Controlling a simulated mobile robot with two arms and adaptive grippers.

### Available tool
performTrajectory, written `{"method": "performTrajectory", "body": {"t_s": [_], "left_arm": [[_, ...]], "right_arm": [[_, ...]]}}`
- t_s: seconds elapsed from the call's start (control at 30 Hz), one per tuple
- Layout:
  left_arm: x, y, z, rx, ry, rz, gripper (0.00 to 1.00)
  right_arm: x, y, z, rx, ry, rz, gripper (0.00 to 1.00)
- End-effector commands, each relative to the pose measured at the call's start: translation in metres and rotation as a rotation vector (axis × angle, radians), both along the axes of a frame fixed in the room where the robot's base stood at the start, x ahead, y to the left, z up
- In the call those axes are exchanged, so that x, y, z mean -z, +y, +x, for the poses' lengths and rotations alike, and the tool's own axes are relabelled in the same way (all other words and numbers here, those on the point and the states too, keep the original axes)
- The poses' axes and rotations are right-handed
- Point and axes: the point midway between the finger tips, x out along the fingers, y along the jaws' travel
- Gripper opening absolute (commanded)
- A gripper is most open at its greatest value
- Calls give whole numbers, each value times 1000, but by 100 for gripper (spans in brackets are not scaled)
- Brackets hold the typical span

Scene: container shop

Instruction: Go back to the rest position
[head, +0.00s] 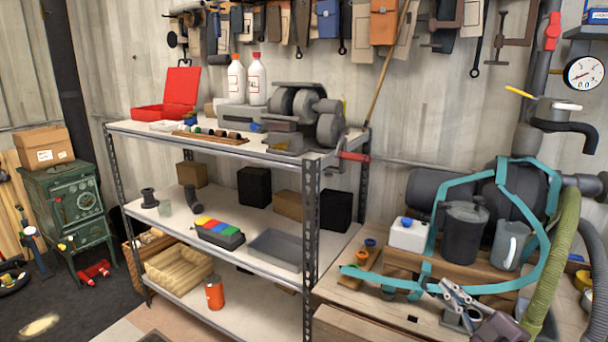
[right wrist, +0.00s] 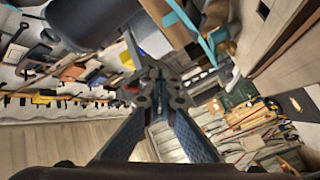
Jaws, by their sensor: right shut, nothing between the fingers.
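My right gripper (head: 452,292) is at the lower right of the head view, in front of the workbench (head: 405,315) with the teal frame. It is shut and holds nothing. In the right wrist view its two fingers (right wrist: 160,88) come together at the tips, with only blurred surroundings behind them. My left gripper does not show in either view.
The teal frame (head: 548,240), a dark jug (head: 463,235), a grey pitcher (head: 509,247) and a white canister (head: 408,234) stand close behind the right gripper. A green hose (head: 562,262) hangs at right. A metal shelf (head: 285,262) stands left of the bench.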

Motion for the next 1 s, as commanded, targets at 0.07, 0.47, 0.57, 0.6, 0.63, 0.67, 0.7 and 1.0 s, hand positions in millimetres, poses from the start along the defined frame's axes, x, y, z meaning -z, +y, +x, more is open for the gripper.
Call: {"method": "performTrajectory", "body": {"t_s": [0.07, 0.47, 0.57, 0.6, 0.63, 0.67, 0.7, 1.0], "left_arm": [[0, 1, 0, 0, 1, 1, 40], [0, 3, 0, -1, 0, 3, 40], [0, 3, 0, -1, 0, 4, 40], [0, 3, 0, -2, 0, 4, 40], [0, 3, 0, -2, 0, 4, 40], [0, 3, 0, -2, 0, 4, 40], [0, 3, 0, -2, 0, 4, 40], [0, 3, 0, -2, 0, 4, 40]], "right_arm": [[34, 17, -15, 79, 94, 81, 0], [182, 75, -172, 477, 727, 379, 0], [201, 88, -221, 543, 881, 421, 0], [207, 93, -239, 563, 934, 432, 0], [210, 96, -250, 577, 968, 439, 0], [212, 99, -262, 589, 1002, 446, 0], [215, 103, -276, 603, 1045, 454, 0], [221, 129, -369, 680, 1314, 497, 0]]}}
